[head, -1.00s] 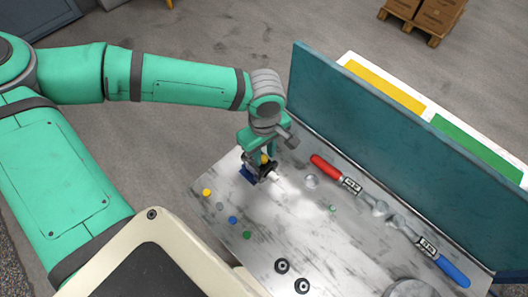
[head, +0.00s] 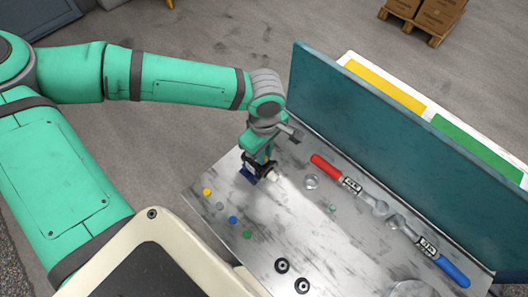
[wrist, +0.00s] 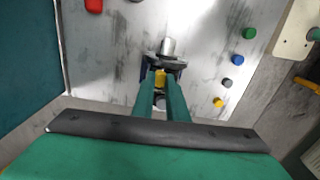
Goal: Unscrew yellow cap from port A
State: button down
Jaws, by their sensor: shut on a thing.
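The hydraulic motor (head: 249,175), with a dark blue body, black flange and pale shaft (head: 272,177), sits at the near-left part of the metal table. In the wrist view its shaft (wrist: 167,46) points away from me. My gripper (head: 265,158) points down over the motor. Its two green fingers (wrist: 160,88) are shut on the yellow cap (wrist: 160,77), right at the motor body. The fingers mostly hide the cap in the head view. I cannot tell whether its thread is still in the port, and no port letter is readable.
Loose yellow (head: 207,191), grey (head: 220,206), blue (head: 233,219) and green (head: 247,235) caps lie along the table's left edge. A red-handled wrench (head: 327,166) and a blue-handled wrench (head: 452,271) lie along the teal back panel (head: 390,150). Two black rings (head: 282,266) lie in front.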

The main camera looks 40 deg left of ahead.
jog(key=n, duration=0.3)
jog(key=shift+n, duration=0.3)
jog(key=shift+n, duration=0.3)
jog(key=n, duration=0.3)
jog(key=shift+n, duration=0.4)
jog(key=c, duration=1.9)
grip_release()
jog(key=shift+o, duration=0.2)
jog(key=shift+r, duration=0.1)
